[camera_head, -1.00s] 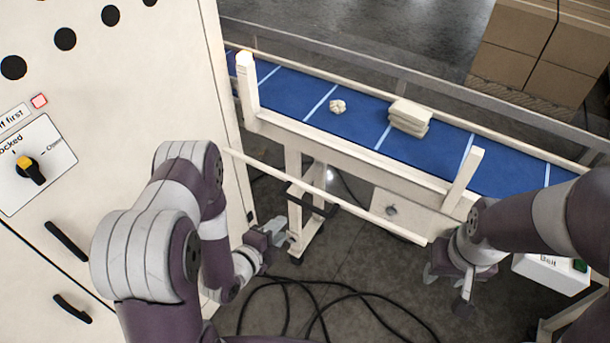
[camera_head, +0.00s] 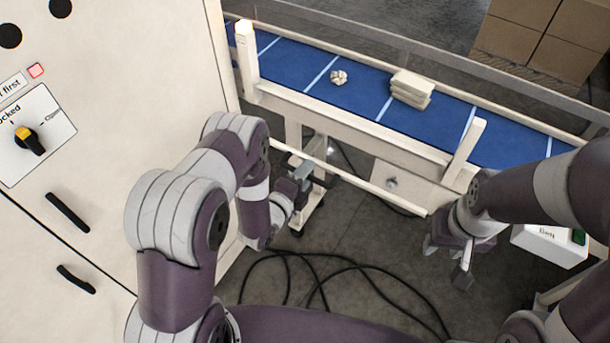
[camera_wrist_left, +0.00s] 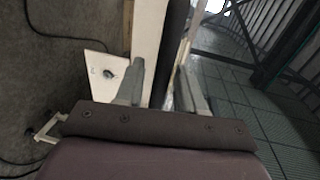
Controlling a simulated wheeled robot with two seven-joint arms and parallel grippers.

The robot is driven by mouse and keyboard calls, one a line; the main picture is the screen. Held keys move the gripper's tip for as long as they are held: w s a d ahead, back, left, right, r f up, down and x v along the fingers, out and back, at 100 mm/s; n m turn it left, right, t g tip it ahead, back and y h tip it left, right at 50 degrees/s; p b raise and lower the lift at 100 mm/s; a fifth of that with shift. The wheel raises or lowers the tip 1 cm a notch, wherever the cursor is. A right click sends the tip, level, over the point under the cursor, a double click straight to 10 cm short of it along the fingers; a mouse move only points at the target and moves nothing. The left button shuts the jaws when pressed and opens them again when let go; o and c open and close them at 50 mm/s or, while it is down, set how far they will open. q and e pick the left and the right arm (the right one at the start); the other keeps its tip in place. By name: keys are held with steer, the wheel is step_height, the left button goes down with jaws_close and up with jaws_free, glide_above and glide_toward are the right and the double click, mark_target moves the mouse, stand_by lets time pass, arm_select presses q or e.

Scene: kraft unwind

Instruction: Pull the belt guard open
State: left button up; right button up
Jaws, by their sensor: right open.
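The belt guard (camera_head: 365,183) shows as a long cream bar in front of the blue conveyor belt. Its dark handle (camera_head: 321,183) is mostly hidden behind my left gripper (camera_head: 303,172). In the left wrist view the left gripper's two fingers (camera_wrist_left: 160,82) are apart, with a dark upright bar (camera_wrist_left: 175,45), apparently the handle, beyond and between them. Contact cannot be told. My right gripper (camera_head: 449,262) is open and empty, below the guard's right end.
A cream cabinet (camera_head: 120,110) with a yellow-black knob (camera_head: 29,141) stands left. The belt (camera_head: 290,85) carries a small pale lump (camera_head: 339,77) and stacked pale slabs (camera_head: 411,89). Black cables (camera_head: 330,262) lie on the floor. A white control box (camera_head: 550,245) stands right.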

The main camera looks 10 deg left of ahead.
arm_select(q)
jaws_close()
step_height(320, 180, up, 4)
steer(key=g+p, duration=0.1)
steer(key=p, duration=0.2)
steer(key=shift+w+f+p, duration=0.1)
steer(key=shift+f+p, duration=0.1)
steer(key=shift+p, duration=0.2)
steer(key=shift+w+d+r, duration=0.1)
steer(key=shift+r, duration=0.5)
steer(key=shift+w+d+r, duration=0.1)
steer(key=shift+r, duration=0.5)
steer(key=shift+w+r, duration=0.2)
steer(key=shift+r, duration=0.25)
jaws_free()
